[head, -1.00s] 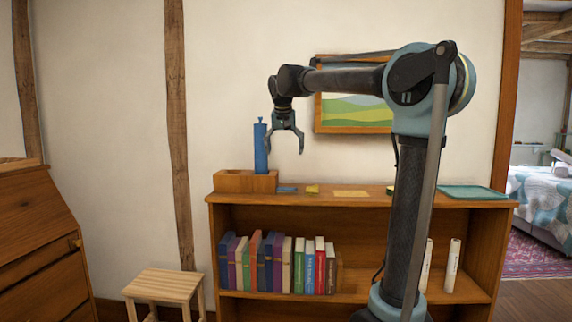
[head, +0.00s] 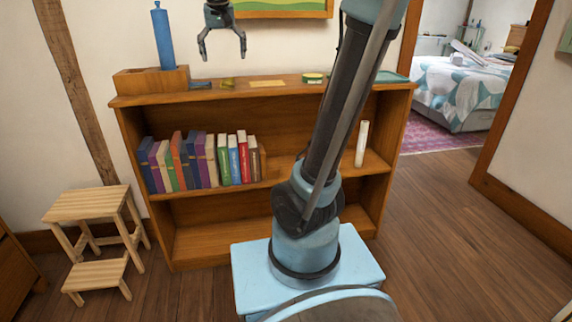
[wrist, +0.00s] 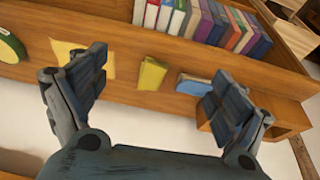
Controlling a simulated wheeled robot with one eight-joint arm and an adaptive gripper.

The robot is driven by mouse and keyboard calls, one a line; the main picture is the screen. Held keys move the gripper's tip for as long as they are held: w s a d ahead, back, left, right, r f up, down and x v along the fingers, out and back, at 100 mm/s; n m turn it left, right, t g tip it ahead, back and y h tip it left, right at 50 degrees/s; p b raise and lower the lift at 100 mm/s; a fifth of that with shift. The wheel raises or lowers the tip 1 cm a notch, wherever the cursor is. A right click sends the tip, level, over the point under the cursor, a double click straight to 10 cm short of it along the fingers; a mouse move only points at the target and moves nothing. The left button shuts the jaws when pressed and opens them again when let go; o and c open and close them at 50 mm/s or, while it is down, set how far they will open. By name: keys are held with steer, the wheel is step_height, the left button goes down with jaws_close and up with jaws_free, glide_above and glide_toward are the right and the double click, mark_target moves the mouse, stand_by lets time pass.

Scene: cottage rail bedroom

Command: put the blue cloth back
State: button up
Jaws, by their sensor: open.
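A small flat blue piece (head: 201,85), which looks like the blue cloth, lies on top of the bookshelf, just right of a wooden box (head: 135,82). It also shows in the wrist view (wrist: 192,86), beside the right finger, which partly hides it. My gripper (head: 222,56) is open and empty above the shelf top, fingers pointing down. In the wrist view a yellow piece (wrist: 152,74) lies between the open fingers, with the blue piece to its right.
A pale yellow sheet (head: 267,84), a round green-rimmed item (head: 313,78) and a green tray (head: 391,77) lie further right on the bookshelf (head: 205,96). A framed picture (head: 280,8) hangs behind. A step stool (head: 88,205) stands left. The floor at right is open.

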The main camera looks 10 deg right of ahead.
steer(key=s+d+f, duration=0.5)
steer(key=s+f, duration=0.4)
steer(key=f, duration=0.2)
steer(key=s+d+f+g, duration=0.1)
steer(key=s+d+f, duration=0.4)
steer(key=s+f, duration=0.4)
steer(key=s+d+f, duration=0.4)
steer(key=s+f, duration=0.5)
steer(key=f, duration=0.4)
steer(key=shift+s+d+f+g, duration=0.2)
steer(key=shift+d+g, duration=0.1)
steer(key=shift+d, duration=0.1)
steer(key=shift+w+f, duration=0.2)
steer(key=shift+w, duration=0.3)
